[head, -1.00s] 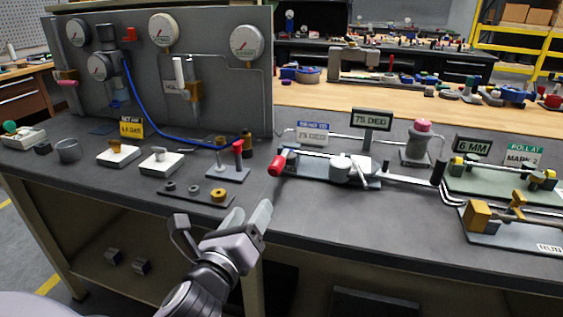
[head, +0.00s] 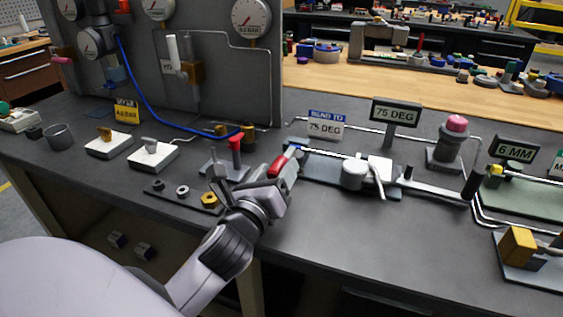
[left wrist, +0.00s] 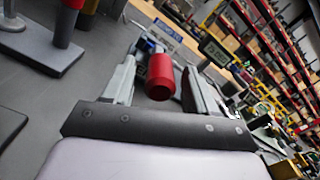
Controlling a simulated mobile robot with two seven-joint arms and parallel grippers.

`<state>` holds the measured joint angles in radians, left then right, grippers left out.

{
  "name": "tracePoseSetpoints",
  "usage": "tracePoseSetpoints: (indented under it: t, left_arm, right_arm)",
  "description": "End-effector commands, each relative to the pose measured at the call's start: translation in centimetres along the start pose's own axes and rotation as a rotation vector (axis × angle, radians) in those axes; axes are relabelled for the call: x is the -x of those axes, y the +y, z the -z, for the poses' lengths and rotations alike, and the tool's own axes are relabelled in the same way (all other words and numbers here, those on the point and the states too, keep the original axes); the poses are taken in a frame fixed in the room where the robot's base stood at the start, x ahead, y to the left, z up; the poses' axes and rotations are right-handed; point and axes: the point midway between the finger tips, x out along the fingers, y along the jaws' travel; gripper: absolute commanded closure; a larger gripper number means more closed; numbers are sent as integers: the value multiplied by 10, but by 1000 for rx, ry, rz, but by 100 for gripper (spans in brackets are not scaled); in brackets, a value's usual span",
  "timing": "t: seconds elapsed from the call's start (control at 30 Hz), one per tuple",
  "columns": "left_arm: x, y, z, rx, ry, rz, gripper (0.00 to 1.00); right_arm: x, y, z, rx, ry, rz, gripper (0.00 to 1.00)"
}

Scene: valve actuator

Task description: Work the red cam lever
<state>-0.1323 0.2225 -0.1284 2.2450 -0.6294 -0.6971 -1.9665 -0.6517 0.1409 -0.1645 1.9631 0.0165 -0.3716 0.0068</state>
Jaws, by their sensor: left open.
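The red cam lever (head: 279,166) is a red handle at the left end of a grey fixture (head: 345,180) on the bench. In the left wrist view the rounded red handle (left wrist: 160,77) sits between the two fingers, with a gap showing on each side. My left gripper (head: 285,168) is open around the handle, and its body hides part of it in the head view. A sign behind the fixture (head: 326,125) and a display (head: 395,112) both read 75 DEG. My right gripper is not in view.
A small block with a red-topped post (head: 235,150) stands close to the left of my gripper. A plate with rings (head: 183,190) lies in front of it. A gauge panel (head: 215,90) rises behind.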

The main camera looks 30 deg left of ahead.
Motion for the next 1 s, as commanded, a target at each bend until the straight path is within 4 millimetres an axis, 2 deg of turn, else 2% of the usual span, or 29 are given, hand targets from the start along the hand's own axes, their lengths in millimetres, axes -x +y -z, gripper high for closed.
tracePoseSetpoints:
  t: [0.1, 0.23, 0.6, 0.77, 0.8, 1.0]
  left_arm:
    - [-15, 0, 0, 1, -1, 0, 43]
    - [-25, 0, 0, 0, -1, 1, 43]
    - [-30, 0, 0, 1, 1, 0, 43]
    - [-30, 0, 0, 1, 1, 0, 95]
    - [-30, 0, 0, 1, 1, 0, 100]
    - [-32, -6, 1, 1, 1, 0, 100]
  right_arm:
    - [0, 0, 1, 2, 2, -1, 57]
    - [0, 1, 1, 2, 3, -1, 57]
    - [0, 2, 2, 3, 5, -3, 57]
    - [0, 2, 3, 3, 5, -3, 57]
    - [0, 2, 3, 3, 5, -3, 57]
    - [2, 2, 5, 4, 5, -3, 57]
